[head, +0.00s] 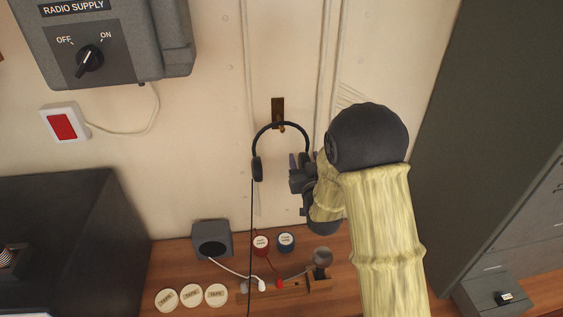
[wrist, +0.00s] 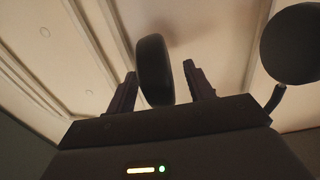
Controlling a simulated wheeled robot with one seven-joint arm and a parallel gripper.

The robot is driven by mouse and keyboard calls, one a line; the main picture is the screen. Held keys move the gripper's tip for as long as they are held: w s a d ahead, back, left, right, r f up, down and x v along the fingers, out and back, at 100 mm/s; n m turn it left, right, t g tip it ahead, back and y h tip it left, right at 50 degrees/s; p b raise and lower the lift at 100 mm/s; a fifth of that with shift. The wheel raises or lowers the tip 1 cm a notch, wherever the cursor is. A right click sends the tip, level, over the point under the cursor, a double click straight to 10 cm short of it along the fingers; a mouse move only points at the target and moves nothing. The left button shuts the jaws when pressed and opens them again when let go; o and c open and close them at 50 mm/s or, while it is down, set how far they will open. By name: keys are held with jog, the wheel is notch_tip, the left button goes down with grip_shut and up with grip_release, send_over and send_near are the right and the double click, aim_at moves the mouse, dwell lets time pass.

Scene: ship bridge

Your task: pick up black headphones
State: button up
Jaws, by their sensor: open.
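The black headphones (head: 257,169) hang by their headband from a brown hook plate (head: 278,105) on the cream wall. Their cable runs down from the left ear cup. My gripper (head: 299,163) is at the right ear cup, which it partly hides in the head view. In the wrist view, one ear cup of the headphones (wrist: 153,62) stands between the two fingers of my gripper (wrist: 160,75), with a gap visible on the right side. The fingers are open.
A wooden desk (head: 190,275) below holds a grey speaker box (head: 212,239), tape rolls (head: 191,295), and red and blue spools (head: 286,242). A radio supply box (head: 120,45) is on the wall at upper left. A dark cabinet (head: 490,120) stands at right.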

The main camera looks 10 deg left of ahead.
jog(key=c, duration=0.9)
jog(key=shift+w, duration=0.15)
jog(key=shift+a, duration=0.1)
jog(key=shift+r, duration=0.45)
jog(key=r+b, duration=0.1)
jog(key=r, duration=0.3)
jog(key=r+b, duration=0.2)
jog(key=r, duration=0.2)
jog(key=shift+s+d+r+b, duration=0.2)
jog(key=shift+r+b, duration=0.1)
jog(key=shift+r, duration=0.3)
jog(key=shift+w+a, duration=0.1)
jog(key=shift+a, duration=0.05)
